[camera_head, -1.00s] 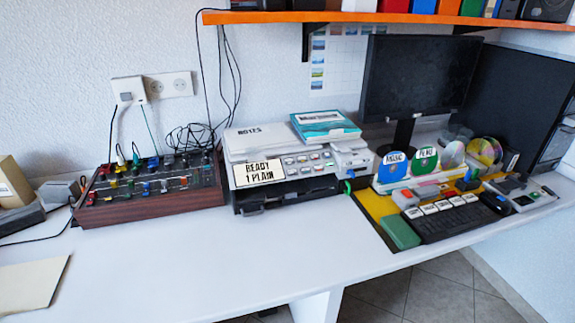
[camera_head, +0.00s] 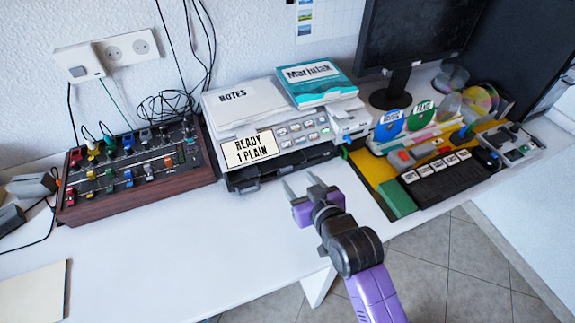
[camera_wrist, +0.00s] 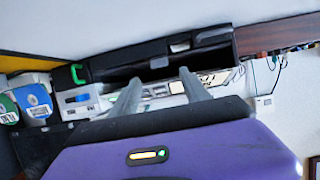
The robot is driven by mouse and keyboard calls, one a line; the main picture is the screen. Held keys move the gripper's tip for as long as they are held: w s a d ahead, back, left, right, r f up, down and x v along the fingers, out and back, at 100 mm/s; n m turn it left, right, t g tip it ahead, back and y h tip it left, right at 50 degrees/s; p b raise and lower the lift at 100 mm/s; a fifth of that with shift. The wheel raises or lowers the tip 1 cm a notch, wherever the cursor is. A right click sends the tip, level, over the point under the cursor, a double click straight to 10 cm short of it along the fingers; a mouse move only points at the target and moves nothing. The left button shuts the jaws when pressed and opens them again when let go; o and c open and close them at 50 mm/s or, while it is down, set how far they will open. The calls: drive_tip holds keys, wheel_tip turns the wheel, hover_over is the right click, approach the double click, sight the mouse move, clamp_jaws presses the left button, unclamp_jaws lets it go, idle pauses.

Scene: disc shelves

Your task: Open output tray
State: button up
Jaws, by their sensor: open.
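The printer (camera_head: 265,120) stands on the white desk against the wall, with a "READY 1 PLAIN" sign (camera_head: 249,149) on its front. Its dark output tray (camera_head: 285,166) is the black part low on the front, below the sign and buttons. The tray also shows in the wrist view (camera_wrist: 150,62), which is turned over. My gripper (camera_head: 297,188) is open and empty. It is above the desk in front of the printer, apart from the tray, with its fingers pointing toward it. In the wrist view both fingers (camera_wrist: 157,92) show apart, facing the printer's front.
A wooden-sided mixer (camera_head: 135,170) stands left of the printer. To the right are the disc stands, a black keyboard (camera_head: 448,178) and a green block (camera_head: 396,199). A monitor (camera_head: 415,40) stands behind. The desk's front left is mostly clear.

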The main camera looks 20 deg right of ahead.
sight(287, 168)
drive_tip(key=x, duration=0.7)
drive_tip(key=shift+w, duration=0.1)
clamp_jaws()
idle(1.3)
